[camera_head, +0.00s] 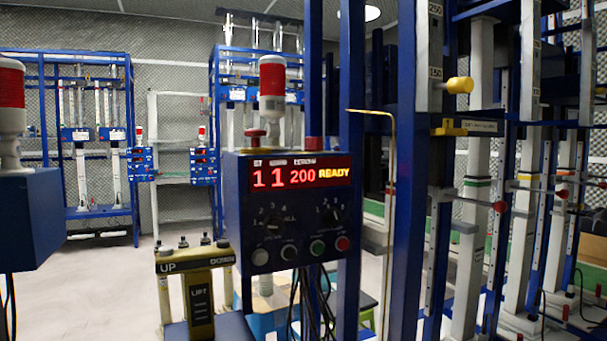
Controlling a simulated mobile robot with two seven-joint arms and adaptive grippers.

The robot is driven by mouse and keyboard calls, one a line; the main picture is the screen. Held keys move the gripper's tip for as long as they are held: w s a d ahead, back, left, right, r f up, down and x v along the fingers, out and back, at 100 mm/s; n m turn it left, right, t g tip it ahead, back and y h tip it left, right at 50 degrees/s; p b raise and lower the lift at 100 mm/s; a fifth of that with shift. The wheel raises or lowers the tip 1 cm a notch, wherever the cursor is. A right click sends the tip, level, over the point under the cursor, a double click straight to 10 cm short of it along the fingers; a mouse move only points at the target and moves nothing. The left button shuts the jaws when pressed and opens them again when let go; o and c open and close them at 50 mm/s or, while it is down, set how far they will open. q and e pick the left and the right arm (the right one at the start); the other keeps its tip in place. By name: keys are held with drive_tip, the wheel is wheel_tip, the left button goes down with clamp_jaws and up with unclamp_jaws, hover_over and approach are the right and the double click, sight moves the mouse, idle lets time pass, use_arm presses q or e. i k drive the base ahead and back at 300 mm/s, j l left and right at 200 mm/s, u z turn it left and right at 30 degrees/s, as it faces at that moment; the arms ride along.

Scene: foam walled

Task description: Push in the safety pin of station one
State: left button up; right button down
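A blue control box (292,211) stands at the middle, its red display reading 1 1 200 READY. To its right, a yellow round knob (459,85) sticks out sideways from a white column (429,55) with printed numbers. It looks like a safety pin, but I cannot tell which station it belongs to or how deep it sits. A yellow block (449,128) is below it. Red knobs on thin rods (500,206) show further right. Neither of my grippers is in view.
Blue upright posts (409,180) and white columns fill the right side closely. A blue box with a red lamp (11,82) is at the left edge. Open floor (100,285) lies at left.

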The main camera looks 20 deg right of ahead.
sight(500, 207)
drive_tip(key=z, duration=1.7)
drive_tip(key=i+l, duration=0.1)
drive_tip(key=l, duration=0.25)
drive_tip(key=i+l, duration=0.1)
drive_tip(key=l, duration=0.25)
drive_tip(key=i+l+z, duration=0.1)
drive_tip(key=l, duration=0.25)
drive_tip(key=i+l, duration=0.1)
drive_tip(key=l, duration=0.25)
